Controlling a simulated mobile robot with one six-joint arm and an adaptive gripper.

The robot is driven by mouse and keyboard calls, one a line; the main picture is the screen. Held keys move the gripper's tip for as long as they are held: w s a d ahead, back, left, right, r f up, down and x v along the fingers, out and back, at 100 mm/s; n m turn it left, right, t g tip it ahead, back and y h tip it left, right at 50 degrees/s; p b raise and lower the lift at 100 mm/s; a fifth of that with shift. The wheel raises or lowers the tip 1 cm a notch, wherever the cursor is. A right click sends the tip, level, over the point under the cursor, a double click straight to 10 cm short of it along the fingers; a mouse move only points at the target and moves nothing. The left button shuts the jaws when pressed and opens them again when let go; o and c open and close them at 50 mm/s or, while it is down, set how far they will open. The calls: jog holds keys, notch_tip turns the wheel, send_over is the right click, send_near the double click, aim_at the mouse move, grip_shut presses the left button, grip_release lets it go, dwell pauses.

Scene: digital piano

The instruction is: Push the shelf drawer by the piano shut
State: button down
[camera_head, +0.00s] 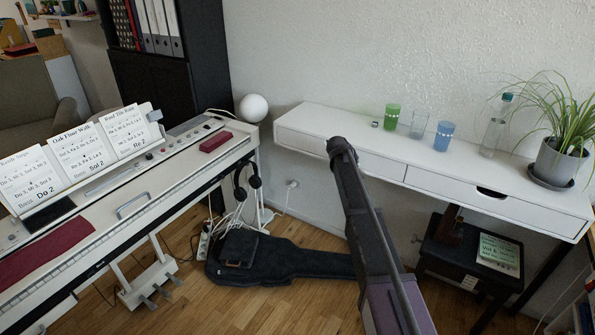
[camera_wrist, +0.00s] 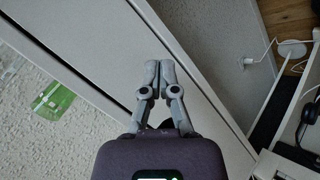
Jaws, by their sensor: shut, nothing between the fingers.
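The white wall shelf (camera_head: 340,123) by the piano has a left drawer front (camera_head: 302,143) and a right drawer front (camera_head: 455,188) with a dark oval cutout. My arm crosses in front of the left drawer and hides part of it. How far either drawer stands out is hard to tell. My gripper (camera_wrist: 160,65) is shut and empty in the wrist view, with its fingertips over the white shelf front, beside a dark seam. I cannot tell whether they touch it. In the head view my arm's end hides the fingertips.
On the shelf top stand a green glass (camera_head: 392,117), a clear glass (camera_head: 419,124), a blue glass (camera_head: 443,136), a bottle (camera_head: 493,132) and a potted plant (camera_head: 558,160). The digital piano (camera_head: 150,190) stands left. A dark instrument bag (camera_head: 290,262) lies on the floor below.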

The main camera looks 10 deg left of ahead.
jog(key=shift+s+a, duration=0.25)
jog(key=shift+s, duration=0.45)
jog(key=shift+s+a, duration=0.25)
jog(key=shift+s, duration=0.45)
jog(key=shift+s+a, duration=0.25)
jog(key=shift+s, duration=0.45)
jog(key=s+d+f+m+g+y, duration=0.1)
jog(key=s+d+f+m+g, duration=0.1)
jog(key=s+d, duration=0.55)
jog(key=s+d+f+m+g, duration=0.15)
jog(key=s+d, duration=0.35)
jog(key=s, duration=0.6)
jog(key=s+d+f+m+g+y, duration=0.1)
jog(key=s+d+g+y, duration=0.15)
jog(key=s, duration=0.85)
jog(key=s+d+f+m+g+y, duration=0.1)
jog(key=s+d+m, duration=0.15)
jog(key=s, duration=0.95)
notch_tip(320, 180, up, 17)
jog(key=n+p, duration=0.1)
jog(key=p, duration=1.6)
jog(key=shift+g, duration=0.3)
jog(key=shift+w+f, duration=0.1)
